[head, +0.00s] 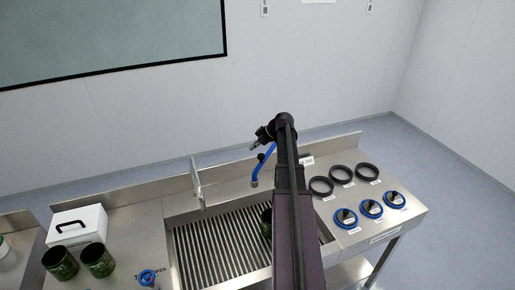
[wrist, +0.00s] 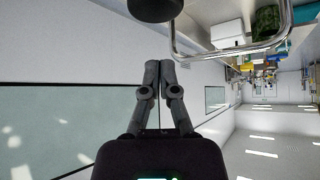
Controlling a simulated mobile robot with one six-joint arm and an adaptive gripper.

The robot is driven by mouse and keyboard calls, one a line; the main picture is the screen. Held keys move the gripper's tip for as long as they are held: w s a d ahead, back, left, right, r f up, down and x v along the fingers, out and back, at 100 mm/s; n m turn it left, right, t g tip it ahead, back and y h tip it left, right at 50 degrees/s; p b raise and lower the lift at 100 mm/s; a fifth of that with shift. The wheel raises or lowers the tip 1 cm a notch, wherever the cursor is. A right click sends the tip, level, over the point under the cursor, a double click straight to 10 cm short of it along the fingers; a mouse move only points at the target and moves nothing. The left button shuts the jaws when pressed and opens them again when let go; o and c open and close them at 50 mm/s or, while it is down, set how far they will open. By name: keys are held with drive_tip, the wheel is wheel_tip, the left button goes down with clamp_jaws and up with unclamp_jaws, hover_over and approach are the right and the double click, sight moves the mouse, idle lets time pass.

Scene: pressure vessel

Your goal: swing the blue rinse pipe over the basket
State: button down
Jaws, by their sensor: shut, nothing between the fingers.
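The blue rinse pipe (head: 267,161) rises at the back of the steel sink, beside my arm, its spout end hanging down near the sink's back edge. The slatted basket (head: 215,248) fills the sink below it; a dark green vessel (head: 265,222) stands in it, partly hidden by my arm. My gripper (head: 254,146) is above and behind the pipe in the head view, pointing left, apart from the spout. In the wrist view my gripper (wrist: 160,64) has its fingers together with nothing between them. The blue pipe cannot be made out in the wrist view.
A steel tap (head: 197,182) stands at the sink's back left. Black rings (head: 342,174) and blue-rimmed lids (head: 371,208) lie on the right counter. A white box (head: 77,227) and two green vessels (head: 98,260) stand at left. A blue valve handle (head: 147,278) is at the front.

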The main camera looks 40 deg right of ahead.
drive_tip(key=shift+s+d+f+b, duration=0.25)
drive_tip(key=shift+f+b, duration=0.15)
drive_tip(key=shift+f, duration=0.1)
drive_tip(key=shift+s+d+f+b, duration=0.1)
drive_tip(key=shift+s+f+b, duration=0.1)
drive_tip(key=shift+f+b, duration=0.3)
drive_tip(key=shift+s+d+f+b, duration=0.25)
drive_tip(key=shift+f+b, duration=0.1)
drive_tip(key=shift+f, duration=0.2)
drive_tip(key=shift+a, duration=0.2)
